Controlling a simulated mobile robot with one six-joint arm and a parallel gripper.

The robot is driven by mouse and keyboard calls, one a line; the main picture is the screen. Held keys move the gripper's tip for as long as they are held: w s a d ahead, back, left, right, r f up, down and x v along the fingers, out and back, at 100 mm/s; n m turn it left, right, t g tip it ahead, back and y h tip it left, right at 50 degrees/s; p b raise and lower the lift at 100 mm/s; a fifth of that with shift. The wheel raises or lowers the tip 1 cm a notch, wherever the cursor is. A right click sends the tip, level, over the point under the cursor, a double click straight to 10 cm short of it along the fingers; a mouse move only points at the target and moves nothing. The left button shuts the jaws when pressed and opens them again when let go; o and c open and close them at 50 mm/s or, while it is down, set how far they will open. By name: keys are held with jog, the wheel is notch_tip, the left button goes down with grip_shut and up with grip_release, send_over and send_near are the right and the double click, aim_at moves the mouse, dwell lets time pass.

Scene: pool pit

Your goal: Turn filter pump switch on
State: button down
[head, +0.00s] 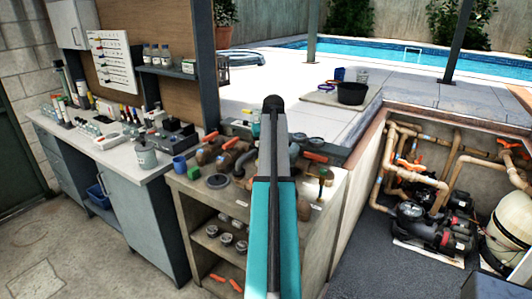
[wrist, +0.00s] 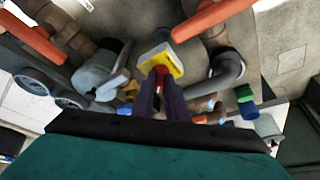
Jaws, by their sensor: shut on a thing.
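In the wrist view, a small yellow-edged plate (wrist: 163,57) with a pale top and a red knob (wrist: 160,70) sits among the pipes. I take it to be the filter pump switch; no label is readable. My gripper (wrist: 160,78) has its dark fingers close together at the red knob, shut on it. The fingertips hide part of the knob, so its position cannot be told. In the head view, my teal and grey arm covers the middle of the stone bench (head: 175,188), and neither the switch nor my gripper shows.
Valves with orange handles (wrist: 210,20) and a grey bent pipe (wrist: 228,72) crowd close around the plate. A worktop (head: 100,150) with bottles stands at left. At right is a pit with pumps (head: 425,220) and pipes. The pool (head: 420,55) lies behind; floor at lower left is clear.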

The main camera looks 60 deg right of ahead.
jog(key=m, duration=0.2)
jog(key=m+g, duration=0.1)
jog(key=m+g+h, duration=0.1)
jog(key=m, duration=0.1)
jog(key=shift+w+a+m, duration=0.2)
jog(key=shift+w+m, duration=0.1)
jog(key=shift+w+m+g, duration=0.15)
jog(key=shift+m+g, duration=0.55)
jog(key=shift+m, duration=1.2)
jog(key=c, duration=1.8)
grip_release()
jog(key=shift+o, duration=0.2)
jog(key=shift+a+r+b, duration=0.1)
jog(key=shift+r+b, duration=0.05)
jog(key=shift+b, duration=0.2)
jog(key=b+v, duration=0.3)
jog(key=v, duration=1)
jog(key=shift+a, duration=0.2)
jog(key=shift+r, duration=0.15)
